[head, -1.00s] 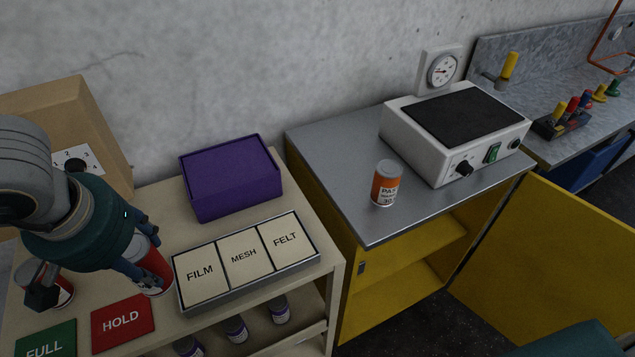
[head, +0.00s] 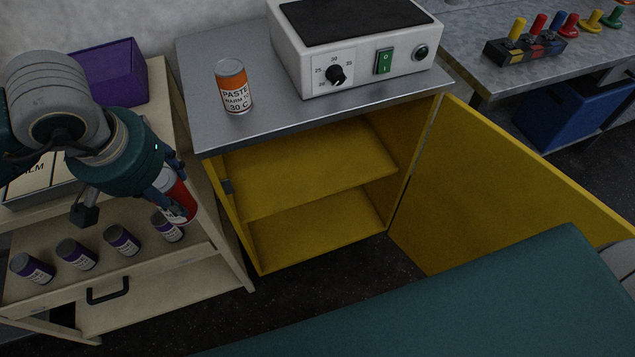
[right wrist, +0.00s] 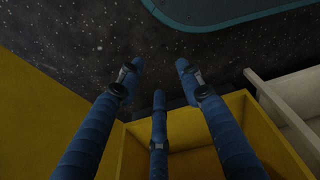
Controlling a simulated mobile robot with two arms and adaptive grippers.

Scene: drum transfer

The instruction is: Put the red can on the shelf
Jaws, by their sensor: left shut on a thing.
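My left gripper (head: 168,188) is shut on the red can (head: 181,201), which appears tilted and partly hidden by the hand. It hangs near the cart's right end, left of the yellow cabinet. The cabinet's shelf (head: 305,178) is a bare yellow board halfway up inside the open cabinet, to the right of the can and apart from it. My right gripper (right wrist: 160,82) shows in the right wrist view with its fingers spread and nothing between them. The yellow cabinet (right wrist: 190,133) lies beyond it there.
The yellow door (head: 500,190) stands open to the right. An orange-and-white paste can (head: 233,87) and a white heater (head: 350,55) stand on the cabinet top. The cream cart (head: 150,268) holds several purple-labelled cans and a purple box (head: 113,68). Dark floor lies in front.

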